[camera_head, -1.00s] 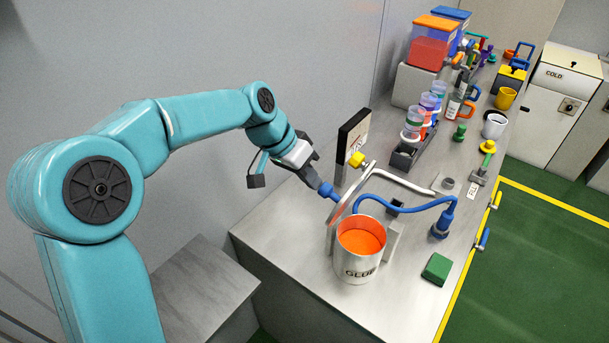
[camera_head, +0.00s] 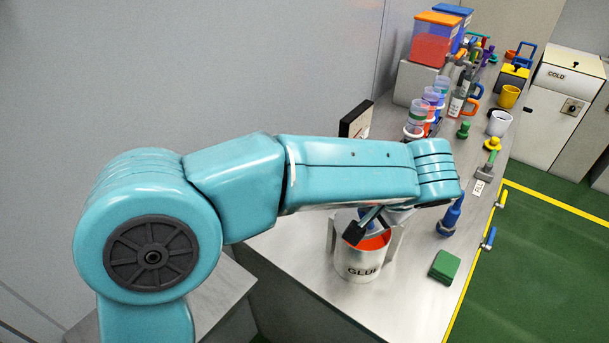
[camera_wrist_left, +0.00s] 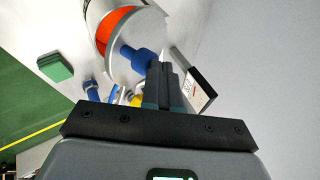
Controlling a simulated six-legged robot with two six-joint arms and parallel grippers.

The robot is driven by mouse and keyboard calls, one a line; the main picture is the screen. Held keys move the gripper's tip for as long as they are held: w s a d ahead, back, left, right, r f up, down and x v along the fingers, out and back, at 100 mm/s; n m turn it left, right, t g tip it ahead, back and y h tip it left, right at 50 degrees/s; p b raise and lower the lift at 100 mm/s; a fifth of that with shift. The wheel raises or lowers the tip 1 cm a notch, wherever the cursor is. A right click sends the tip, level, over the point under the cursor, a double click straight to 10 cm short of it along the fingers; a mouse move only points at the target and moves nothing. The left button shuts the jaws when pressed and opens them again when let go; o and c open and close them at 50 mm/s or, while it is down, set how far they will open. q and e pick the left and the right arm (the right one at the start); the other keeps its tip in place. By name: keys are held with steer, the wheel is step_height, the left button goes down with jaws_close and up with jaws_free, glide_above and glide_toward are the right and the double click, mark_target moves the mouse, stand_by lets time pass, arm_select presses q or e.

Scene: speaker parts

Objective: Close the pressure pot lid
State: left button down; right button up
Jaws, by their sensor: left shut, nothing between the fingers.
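The steel pot marked GLUE (camera_head: 358,268) stands near the bench's front end, and orange shows inside it. In the left wrist view, the pot (camera_wrist_left: 93,8) has an orange crescent of opening, with the pale round lid (camera_wrist_left: 145,33) over the rest. The lid looks tilted, not flush on the rim. A blue knob-like fitting (camera_wrist_left: 138,58) stands out from the lid. My left gripper (camera_wrist_left: 163,72) is shut and empty, its fingertips close beside the blue fitting; contact is unclear. In the head view my left arm hides most of the lid. My right gripper is not in view.
A green block (camera_head: 444,265) and a blue upright tool (camera_head: 452,216) stand right of the pot. A dial gauge box (camera_head: 356,120) stands behind my arm. Several cups, bottles and bins crowd the far bench.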

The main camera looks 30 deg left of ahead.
arm_select(q)
steer(key=d+f+y, duration=0.1)
steer(key=d+f+y+b, duration=0.2)
steer(key=shift+s+d+m+t, duration=0.15)
steer(key=shift+s+m+t, duration=0.15)
steer(key=shift+t, duration=0.1)
steer(key=shift+r, duration=0.1)
